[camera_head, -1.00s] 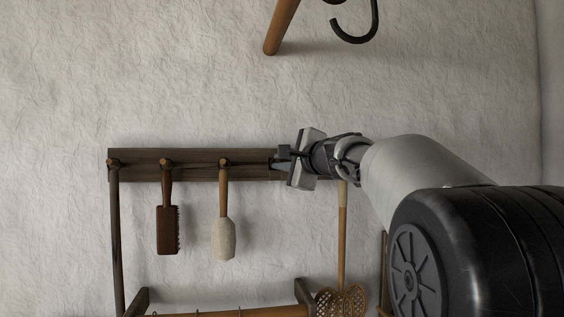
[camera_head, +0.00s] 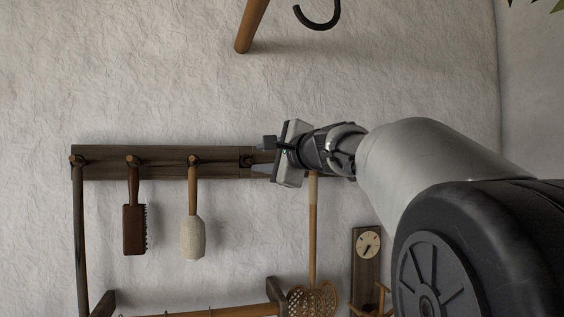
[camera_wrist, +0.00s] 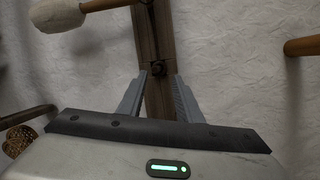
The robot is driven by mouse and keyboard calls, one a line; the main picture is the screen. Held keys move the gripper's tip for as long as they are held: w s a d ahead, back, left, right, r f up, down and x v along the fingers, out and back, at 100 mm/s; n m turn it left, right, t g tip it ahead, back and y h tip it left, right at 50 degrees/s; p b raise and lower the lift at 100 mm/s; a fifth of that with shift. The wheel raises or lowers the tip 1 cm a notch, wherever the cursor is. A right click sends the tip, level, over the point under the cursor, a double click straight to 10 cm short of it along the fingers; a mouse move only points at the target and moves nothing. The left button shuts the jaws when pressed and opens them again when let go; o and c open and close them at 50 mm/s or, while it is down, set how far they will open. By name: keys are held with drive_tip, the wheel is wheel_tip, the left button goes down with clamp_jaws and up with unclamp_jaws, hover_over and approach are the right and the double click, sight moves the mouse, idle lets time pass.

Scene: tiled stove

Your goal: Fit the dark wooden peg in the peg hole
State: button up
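A dark wooden rail (camera_head: 215,162) runs along the wall. Near its right end a dark square spot with a round feature (camera_head: 246,161) shows. The wrist view shows it as a dark round shape (camera_wrist: 157,68) on the rail. I cannot tell whether it is the dark peg's end seated in the hole or the bare hole. My gripper (camera_head: 260,161) is at the rail, just right of this spot. In the wrist view my gripper (camera_wrist: 160,78) has its two grey fingers apart, with nothing held between them and the round shape just beyond their tips.
A wooden rod (camera_head: 250,25) and black hook are above.

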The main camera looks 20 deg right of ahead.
drive_tip(key=b+v, duration=0.1)
drive_tip(key=v, duration=1)
drive_tip(key=shift+b, duration=0.35)
